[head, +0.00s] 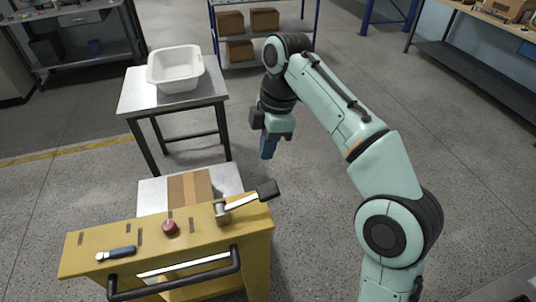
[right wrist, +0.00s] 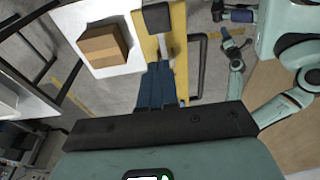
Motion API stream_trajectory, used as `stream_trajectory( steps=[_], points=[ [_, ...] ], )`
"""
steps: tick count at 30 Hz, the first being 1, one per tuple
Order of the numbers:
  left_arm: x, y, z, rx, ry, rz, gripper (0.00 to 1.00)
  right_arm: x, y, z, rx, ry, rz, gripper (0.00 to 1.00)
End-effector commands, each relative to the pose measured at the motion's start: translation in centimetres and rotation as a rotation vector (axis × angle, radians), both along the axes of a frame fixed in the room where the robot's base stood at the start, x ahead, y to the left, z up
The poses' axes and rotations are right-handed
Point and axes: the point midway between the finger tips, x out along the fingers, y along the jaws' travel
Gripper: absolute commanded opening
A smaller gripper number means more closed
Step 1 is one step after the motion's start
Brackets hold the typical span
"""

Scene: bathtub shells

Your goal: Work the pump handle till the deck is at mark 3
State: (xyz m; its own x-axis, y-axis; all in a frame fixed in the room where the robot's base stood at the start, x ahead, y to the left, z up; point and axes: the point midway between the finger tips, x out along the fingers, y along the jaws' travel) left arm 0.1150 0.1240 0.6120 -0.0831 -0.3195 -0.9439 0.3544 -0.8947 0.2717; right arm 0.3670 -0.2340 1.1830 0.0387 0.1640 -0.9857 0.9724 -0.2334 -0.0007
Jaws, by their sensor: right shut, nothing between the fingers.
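The yellow lift cart (head: 240,252) stands at the lower left of the head view. Its pump handle (head: 243,200), a metal lever with a black grip, slants up to the right; it also shows in the right wrist view (right wrist: 157,20). The pale deck (head: 152,196) behind the yellow top carries a brown box (head: 190,187). No numbered mark is readable. My right gripper (head: 267,150) is shut and empty, above and beyond the handle, apart from it; its blue fingers fill the middle of the right wrist view (right wrist: 157,88). My left gripper (right wrist: 229,40) is small there; its jaws are unclear.
A red knob (head: 169,227) and a blue-handled tool (head: 116,253) are on the yellow top. A black push bar (head: 237,266) runs along its near side. A white tub (head: 175,68) stands on a metal table (head: 135,97) behind. The floor right of the cart is clear.

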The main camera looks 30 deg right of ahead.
Motion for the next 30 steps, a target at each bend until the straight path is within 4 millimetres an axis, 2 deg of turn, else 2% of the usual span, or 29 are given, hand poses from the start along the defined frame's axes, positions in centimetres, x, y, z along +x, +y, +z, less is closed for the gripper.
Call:
stream_trajectory(
  steps=[1, 6, 11, 15, 21, 30],
  points=[
    [-0.6, 0.0, -1.0, 0.0, 0.007, 0.0, 0.43, -0.1, 0.2, -1.6, -0.001, 0.006, 0.001, 0.0],
    [-1.4, 0.0, -2.9, 0.0, 0.017, 0.0, 0.43, 0.0, 0.8, -5.3, 0.0, 0.006, 0.001, 0.0],
    [-1.9, 0.0, -4.0, 0.0, 0.022, 0.0, 0.43, 0.2, 1.3, -8.3, 0.001, 0.003, 0.001, 0.0],
    [-2.1, 0.0, -4.7, 0.0, 0.025, 0.0, 0.43, 0.0, 0.6, -10.2, 0.0, 0.003, -0.001, 0.0],
    [-2.2, 0.0, -5.0, 0.0, 0.026, 0.0, 0.43, 0.0, 0.2, -11.4, 0.0, 0.0, -0.001, 0.0],
    [-2.2, 0.0, -5.0, 0.0, 0.026, 0.0, 0.43, 0.0, 0.2, -11.4, 0.0, 0.0, -0.001, 0.0]
  ],
)
